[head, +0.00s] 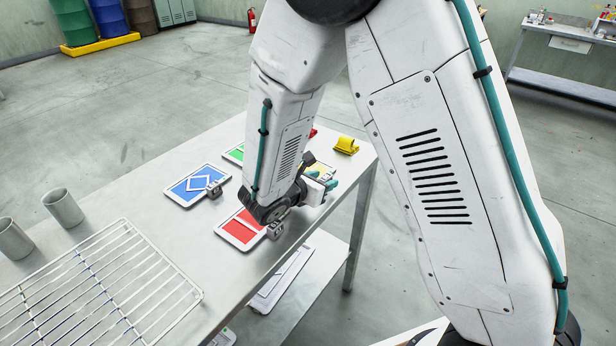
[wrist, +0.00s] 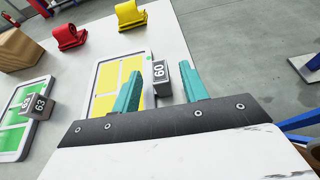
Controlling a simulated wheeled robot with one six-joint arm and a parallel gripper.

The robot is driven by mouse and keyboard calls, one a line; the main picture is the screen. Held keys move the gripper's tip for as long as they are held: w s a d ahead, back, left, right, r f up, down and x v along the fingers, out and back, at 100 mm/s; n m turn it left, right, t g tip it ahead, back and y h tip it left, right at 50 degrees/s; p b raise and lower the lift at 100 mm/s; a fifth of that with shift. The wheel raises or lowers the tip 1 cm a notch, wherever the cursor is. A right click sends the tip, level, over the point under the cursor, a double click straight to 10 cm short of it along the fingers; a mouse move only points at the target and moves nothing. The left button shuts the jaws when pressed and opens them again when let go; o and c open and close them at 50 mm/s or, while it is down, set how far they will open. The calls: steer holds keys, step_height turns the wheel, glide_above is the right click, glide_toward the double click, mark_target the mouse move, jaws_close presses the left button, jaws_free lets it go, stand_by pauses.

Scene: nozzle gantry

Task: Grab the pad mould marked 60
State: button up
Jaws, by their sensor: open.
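The pad mould marked 60 (wrist: 161,78) is a small grey block at the right edge of a yellow pad (wrist: 104,88) in the wrist view. My gripper (wrist: 161,70) is open, with one teal finger on each side of the mould in the picture. Gaps show on both sides; I cannot tell how far the fingertips reach down around it. In the head view my gripper (head: 322,184) is low over the far right part of the table (head: 150,190), and it hides the mould there.
A mould marked 63 (wrist: 38,106) sits on a green pad (wrist: 14,138). Blue (head: 188,186) and red (head: 236,232) pads carry grey moulds. Red (wrist: 68,38) and yellow (wrist: 130,15) clamps stand beyond. A wire rack (head: 100,285) and metal cups (head: 64,208) occupy the near left.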

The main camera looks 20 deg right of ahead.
steer(key=shift+w+d+f, duration=0.3)
steer(key=shift+w+d, duration=0.05)
steer(key=shift+d, duration=0.15)
jaws_close()
steer(key=shift+r, duration=0.1)
